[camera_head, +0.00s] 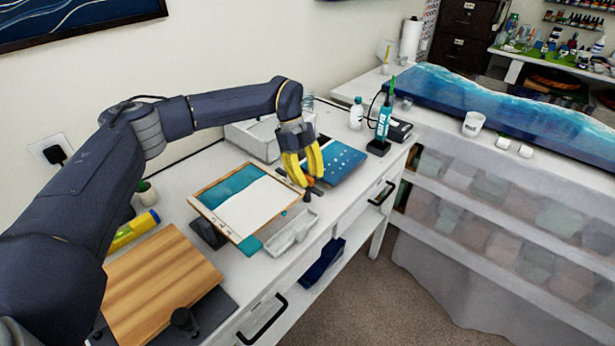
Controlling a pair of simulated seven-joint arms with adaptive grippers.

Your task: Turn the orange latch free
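My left gripper (308,180), with yellow fingers, reaches down over the work table near its front edge. A small orange-red piece, which looks like the orange latch (309,182), shows right at the fingertips, above a dark fitting (308,194). The fingers cover much of it. I cannot tell whether they are clamped on it or only around it. A framed board (252,207) with a white and teal face lies left of the gripper, tilted, beside a pale grey tray (291,232). My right gripper is not in view.
A blue panel (341,163) lies just behind the gripper. A teal bottle tool (384,122) stands on a black base at the right. A wooden board (160,285) and a yellow tube (133,230) lie at the left, under my arm.

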